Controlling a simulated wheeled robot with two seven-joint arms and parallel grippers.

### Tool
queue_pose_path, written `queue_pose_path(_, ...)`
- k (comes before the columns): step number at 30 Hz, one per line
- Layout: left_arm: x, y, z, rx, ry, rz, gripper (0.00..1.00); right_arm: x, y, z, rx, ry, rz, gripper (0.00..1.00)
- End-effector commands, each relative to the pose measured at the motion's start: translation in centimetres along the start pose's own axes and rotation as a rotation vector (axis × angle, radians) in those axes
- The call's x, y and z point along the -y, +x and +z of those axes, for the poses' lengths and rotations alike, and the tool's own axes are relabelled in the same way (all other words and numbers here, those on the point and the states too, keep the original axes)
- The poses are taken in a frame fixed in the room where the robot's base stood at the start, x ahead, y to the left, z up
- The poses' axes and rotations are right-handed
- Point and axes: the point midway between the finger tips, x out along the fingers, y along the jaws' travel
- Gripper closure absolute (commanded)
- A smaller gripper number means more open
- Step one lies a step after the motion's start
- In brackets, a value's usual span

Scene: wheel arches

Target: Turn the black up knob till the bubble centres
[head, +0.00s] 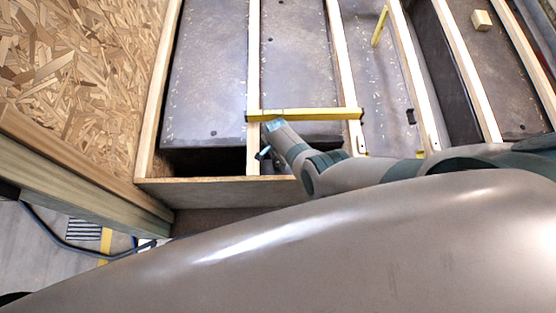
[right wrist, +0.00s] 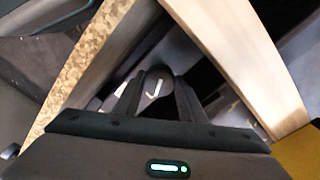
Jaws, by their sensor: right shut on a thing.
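A yellow level (head: 318,114) lies across the light wooden joists in the head view; its bubble is too small to make out. My right gripper (head: 263,154) is just below the level's left part, by a joist close to the front board. In the right wrist view, the fingers of my right gripper (right wrist: 155,98) are on both sides of a black round knob (right wrist: 155,80) with a pale mark on its face, shut on it. In the head view the knob is hidden or too small to tell. My left gripper is not in view.
Joists with dark panels between them fill the back. A chipboard panel (head: 75,75) stands at the left, and a wooden front board (head: 215,192) runs below the joists. A small wood block (head: 481,20) and a yellow strip (head: 380,26) lie at the back right.

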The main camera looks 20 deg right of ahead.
Motion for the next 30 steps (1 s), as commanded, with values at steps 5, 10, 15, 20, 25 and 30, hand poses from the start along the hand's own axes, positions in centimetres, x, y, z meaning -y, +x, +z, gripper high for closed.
queue_pose_path(5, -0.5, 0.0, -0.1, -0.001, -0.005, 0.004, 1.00, 0.0, 0.0, -0.1, 0.000, 0.017, 0.001, 0.85)
queue_pose_path(10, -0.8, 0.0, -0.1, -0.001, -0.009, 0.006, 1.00, 0.0, 0.0, -0.1, 0.000, 0.017, 0.001, 0.85)
queue_pose_path(15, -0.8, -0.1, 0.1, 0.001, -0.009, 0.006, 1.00, 0.0, 0.0, -0.1, 0.000, 0.017, 0.000, 0.54)
queue_pose_path(20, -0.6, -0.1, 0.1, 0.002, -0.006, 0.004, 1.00, 0.0, 0.0, -0.1, 0.000, 0.016, 0.000, 0.44)
queue_pose_path(25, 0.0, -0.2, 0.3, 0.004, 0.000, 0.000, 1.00, 0.0, 0.0, 0.0, 0.000, 0.016, 0.000, 0.44)
queue_pose_path(30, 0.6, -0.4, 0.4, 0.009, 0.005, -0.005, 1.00, 0.0, -0.2, 0.0, 0.001, 0.016, 0.000, 0.44)
